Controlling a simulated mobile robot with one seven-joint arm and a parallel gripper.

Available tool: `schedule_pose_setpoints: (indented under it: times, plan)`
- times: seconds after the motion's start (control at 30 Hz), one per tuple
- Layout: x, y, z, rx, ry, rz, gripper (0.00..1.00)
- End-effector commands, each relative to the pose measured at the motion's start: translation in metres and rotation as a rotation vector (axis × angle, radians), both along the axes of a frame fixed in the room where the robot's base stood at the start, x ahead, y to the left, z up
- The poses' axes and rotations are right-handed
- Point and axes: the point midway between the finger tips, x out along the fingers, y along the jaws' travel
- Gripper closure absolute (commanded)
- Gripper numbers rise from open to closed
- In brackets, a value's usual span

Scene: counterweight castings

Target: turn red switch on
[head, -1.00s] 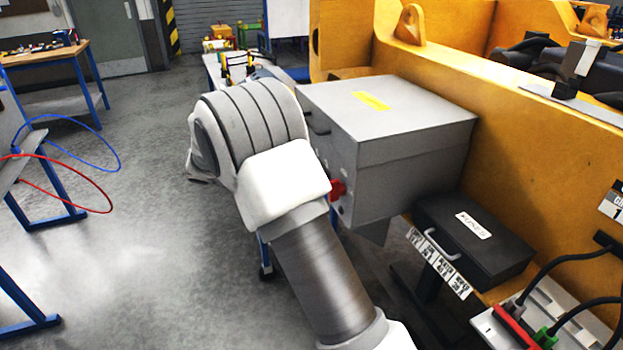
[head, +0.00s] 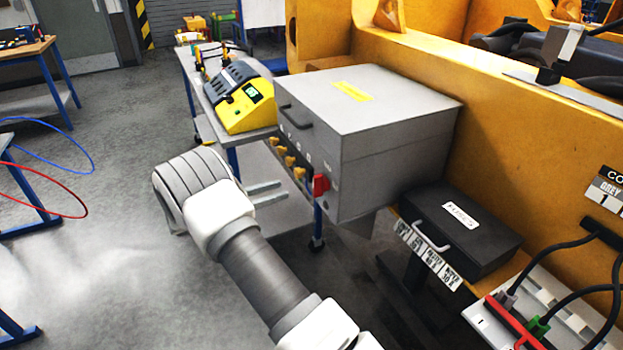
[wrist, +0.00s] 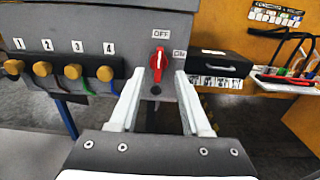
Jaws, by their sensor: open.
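The red switch (head: 321,184) is on the front face of a grey box (head: 375,128). In the wrist view the red switch (wrist: 158,62) stands nearly upright, below an OFF label (wrist: 161,34) and left of an ON label (wrist: 179,53). My gripper (head: 280,191) is open and empty, left of the switch in the head view, with its fingers pointing toward the box. In the wrist view the two fingers of my gripper (wrist: 160,86) lie either side of the switch in the picture, with the switch beyond the tips and apparently untouched.
Several yellow knobs (wrist: 42,69) with numbered labels sit left of the switch. A black case (head: 460,232) lies on a ledge to the right, near a cable panel (head: 530,325). A yellow device (head: 240,95) stands on a cart behind. Open floor (head: 110,230) lies left.

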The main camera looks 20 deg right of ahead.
Motion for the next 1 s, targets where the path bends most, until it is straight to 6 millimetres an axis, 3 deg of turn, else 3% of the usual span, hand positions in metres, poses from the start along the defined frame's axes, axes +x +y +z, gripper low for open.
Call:
schedule_pose_setpoints:
  times: [0.3,0.5,0.93,1.0]
  plan:
    - [0.002,-0.07,0.001,0.001,-0.001,-0.004,0.53]
    - [0.003,-0.098,0.001,0.001,-0.002,-0.001,0.53]
    - [0.004,-0.108,0.0,0.001,-0.002,0.0,0.53]
    - [0.004,-0.108,0.0,0.001,-0.002,0.0,0.63]
